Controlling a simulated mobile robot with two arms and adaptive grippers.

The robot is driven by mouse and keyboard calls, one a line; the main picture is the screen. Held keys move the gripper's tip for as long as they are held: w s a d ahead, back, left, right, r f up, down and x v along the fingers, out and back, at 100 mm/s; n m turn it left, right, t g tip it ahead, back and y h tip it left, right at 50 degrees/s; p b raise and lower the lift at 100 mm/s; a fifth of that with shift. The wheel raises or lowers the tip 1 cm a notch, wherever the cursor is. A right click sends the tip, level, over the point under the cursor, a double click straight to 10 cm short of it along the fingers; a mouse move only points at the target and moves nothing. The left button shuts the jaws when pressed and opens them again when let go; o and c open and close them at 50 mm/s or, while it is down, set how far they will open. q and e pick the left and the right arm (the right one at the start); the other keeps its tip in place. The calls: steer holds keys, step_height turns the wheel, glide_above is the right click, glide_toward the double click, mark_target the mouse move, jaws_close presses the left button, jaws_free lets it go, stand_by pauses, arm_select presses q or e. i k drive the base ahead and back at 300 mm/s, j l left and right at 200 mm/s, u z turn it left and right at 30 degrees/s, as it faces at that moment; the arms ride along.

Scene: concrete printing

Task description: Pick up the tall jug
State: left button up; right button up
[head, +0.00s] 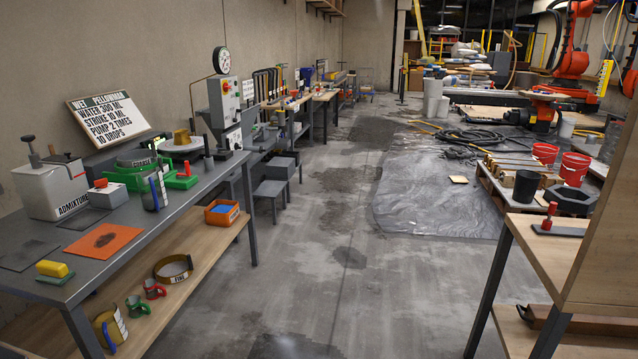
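A grey upright vessel with blue upright parts (153,191) stands near the front edge of the left workbench and looks most like the tall jug. Its marking is too small to read. A small red jug (153,289) and a small green jug (136,306) sit on the wooden lower shelf (205,262). A yellow-brown cylinder with a white label (110,328) is beside them at the shelf's near end. Neither of my grippers shows in the head view.
The concrete floor (310,270) ahead is open. A wooden bench (545,245) stands at right.

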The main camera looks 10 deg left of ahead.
mark_target(150, 181)
steer(key=i+u, duration=0.4)
steer(key=i+l+u, duration=0.1)
steer(key=i+u, duration=0.2)
steer(key=u, duration=0.15)
steer(key=i+l+u, duration=0.2)
steer(key=i+u, duration=0.2)
steer(key=i+l+u, duration=0.25)
steer(key=u, duration=0.2)
